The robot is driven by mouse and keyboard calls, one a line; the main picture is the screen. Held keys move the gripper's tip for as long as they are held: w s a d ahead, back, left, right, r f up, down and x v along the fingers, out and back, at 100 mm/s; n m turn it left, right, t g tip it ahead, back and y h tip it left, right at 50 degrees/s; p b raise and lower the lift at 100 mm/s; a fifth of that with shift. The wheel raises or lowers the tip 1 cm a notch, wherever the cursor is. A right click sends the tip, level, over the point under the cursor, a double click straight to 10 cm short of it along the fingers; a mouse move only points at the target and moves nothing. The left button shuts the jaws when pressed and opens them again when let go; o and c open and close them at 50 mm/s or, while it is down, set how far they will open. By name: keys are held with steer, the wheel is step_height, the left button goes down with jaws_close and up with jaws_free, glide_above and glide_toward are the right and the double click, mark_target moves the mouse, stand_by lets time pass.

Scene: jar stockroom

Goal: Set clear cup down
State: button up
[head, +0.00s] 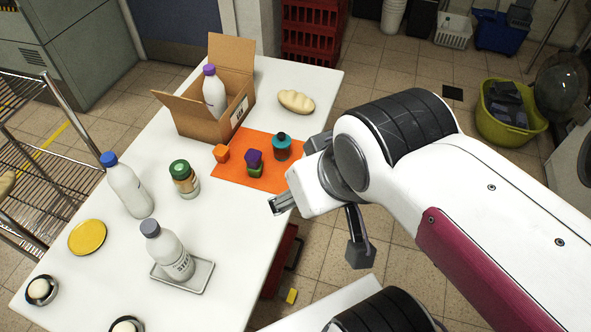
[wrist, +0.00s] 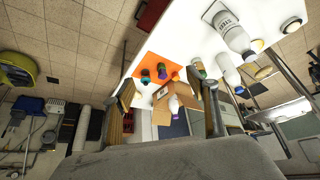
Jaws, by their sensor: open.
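I cannot make out a clear cup in either view. My gripper (head: 318,228) is open and empty, off the right edge of the white table (head: 110,270), to the right of the orange mat (head: 232,178). In the wrist view its two fingers (wrist: 166,100) stand wide apart, with the cardboard box (wrist: 160,110) visible far beyond them. Nothing shows between the fingers. My arm hides part of the floor and may hide some of the table's right side.
The mat holds an orange block (head: 221,153), a purple-and-green stack (head: 254,158) and a teal jar (head: 282,149). The cardboard box (head: 200,128) holds a purple-capped bottle (head: 214,95). A grey-capped bottle (head: 168,252) stands on a tray (head: 205,275). Bare table lies between jar (head: 184,180) and mat.

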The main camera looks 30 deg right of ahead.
steer(key=shift+w, duration=0.1)
steer(key=m+g+h, duration=0.2)
steer(key=m+h, duration=0.1)
steer(key=m, duration=0.4)
glide_above(279, 143)
steer(key=s+a, duration=0.2)
steer(key=s, duration=0.6)
step_height(279, 143, down, 13)
steer(key=shift+m, duration=0.9)
steer(key=w+f, duration=0.2)
steer(key=f, duration=0.2)
steer(key=w+f, duration=0.2)
steer(key=f, duration=0.2)
steer(key=w+d+f, duration=0.1)
steer(key=w+f, duration=0.1)
steer(key=f, duration=0.2)
steer(key=shift+w+f, duration=0.15)
steer(key=shift+w, duration=0.2)
steer(key=shift+w+f, duration=0.1)
steer(key=shift+f, duration=0.2)
steer(key=shift+x, duration=1.3)
